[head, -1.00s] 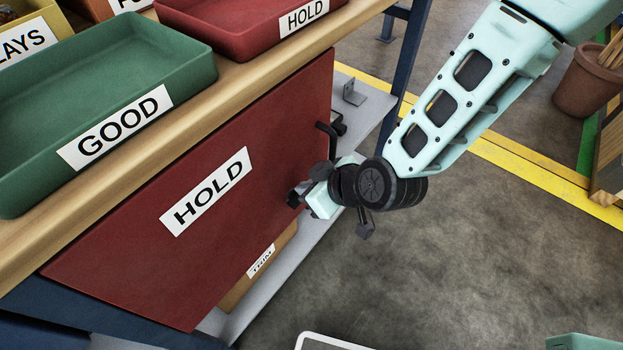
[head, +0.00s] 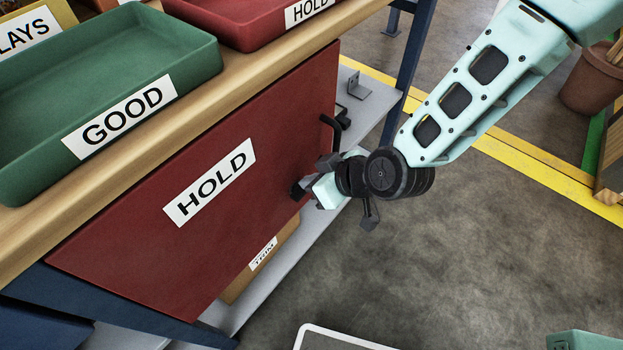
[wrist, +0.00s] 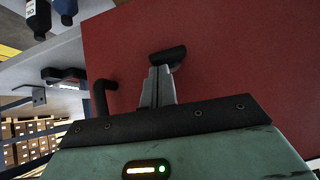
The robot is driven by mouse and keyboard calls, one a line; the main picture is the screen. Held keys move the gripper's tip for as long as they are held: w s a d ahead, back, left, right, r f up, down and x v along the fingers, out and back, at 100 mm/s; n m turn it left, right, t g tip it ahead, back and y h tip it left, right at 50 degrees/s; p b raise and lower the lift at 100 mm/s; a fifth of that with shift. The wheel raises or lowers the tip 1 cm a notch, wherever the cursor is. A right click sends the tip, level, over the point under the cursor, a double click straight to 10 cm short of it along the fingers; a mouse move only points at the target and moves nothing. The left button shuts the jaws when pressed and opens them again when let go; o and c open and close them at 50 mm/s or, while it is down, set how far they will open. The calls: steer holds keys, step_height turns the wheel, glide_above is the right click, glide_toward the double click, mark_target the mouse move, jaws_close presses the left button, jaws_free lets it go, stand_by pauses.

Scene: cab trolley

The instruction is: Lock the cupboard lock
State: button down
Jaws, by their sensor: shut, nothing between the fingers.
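The red cupboard door (head: 120,250) carries a white HOLD label (head: 210,183) and fills much of the wrist view (wrist: 235,60). A black bent handle (head: 331,125) stands near the door's right edge; it shows left of my fingers in the wrist view (wrist: 103,96). A dark lock lever (wrist: 167,56) sits on the door at my fingertips. My gripper (head: 301,190) is at the door face, below the handle in the head view. Its fingers (wrist: 160,76) are together and empty, with tips against or very near the lever. In the head view my gripper mostly hides the lock.
A green GOOD tray (head: 190,83) and a red HOLD tray (head: 245,37) stand on the wooden top (head: 255,72) above the door. A grey lower shelf (head: 373,108) carries a metal bracket (head: 355,88).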

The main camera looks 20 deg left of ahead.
steer(key=shift+w+d+f+g, duration=0.1)
steer(key=shift+w+g, duration=0.05)
steer(key=shift+g, duration=0.25)
steer(key=shift+w+d+f+m+g+y, duration=0.15)
steer(key=shift+w+f+m+g+y, duration=0.2)
steer(key=shift+w+f+g, duration=0.15)
steer(key=shift+w+d+f+m+g+y, duration=0.15)
steer(key=shift+w+f+m+g+y, duration=0.1)
steer(key=shift+f+m+g, duration=0.25)
steer(key=shift+w+f, duration=0.1)
steer(key=shift+f, duration=0.25)
stand_by(0.3)
stand_by(0.5)
steer(key=shift+s+a+r, duration=0.15)
steer(key=shift+s, duration=0.25)
steer(key=shift+s+a+r, duration=0.15)
steer(key=shift+s, duration=0.25)
steer(key=shift+r, duration=0.15)
